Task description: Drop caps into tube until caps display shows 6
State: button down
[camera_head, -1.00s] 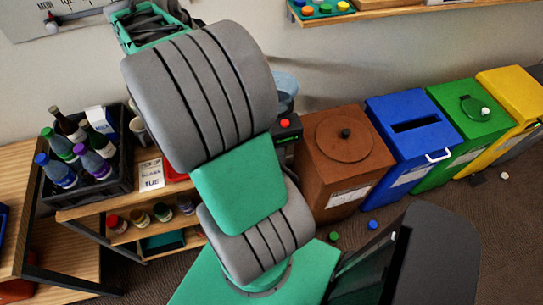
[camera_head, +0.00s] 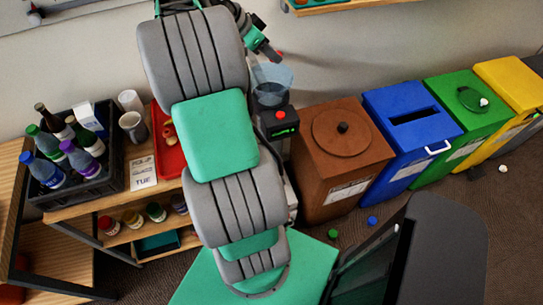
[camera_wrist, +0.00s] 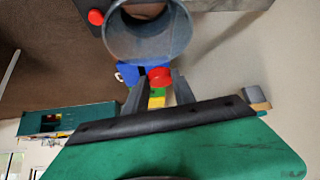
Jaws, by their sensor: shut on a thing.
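My gripper (camera_wrist: 157,82) is shut on a red cap (camera_wrist: 160,73), which shows between its two fingertips in the wrist view. The clear, wide-mouthed tube (camera_wrist: 150,45) is just beyond the cap there. In the head view my gripper (camera_head: 273,54) is above and close to the tube (camera_head: 271,80), with the red cap (camera_head: 280,57) at its tip. The tube stands on a dark unit (camera_head: 280,120) with a red button and a small green lit display (camera_head: 284,132), whose digits are too small to read.
A red tray (camera_head: 171,160) with a few items lies on the shelf left of my arm, beside mugs and a bottle crate (camera_head: 95,187). Brown (camera_head: 325,160), blue, green and yellow bins stand at right. A green cap (camera_head: 332,234) and a blue cap (camera_head: 372,221) lie on the floor.

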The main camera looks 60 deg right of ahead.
jog(key=c, duration=1)
grip_release()
jog(key=shift+f, duration=0.1)
jog(key=shift+o, duration=0.2)
jog(key=shift+w, duration=0.1)
jog(key=v, duration=0.7)
jog(key=shift+a+r, duration=0.25)
jog(key=shift+r, duration=0.05)
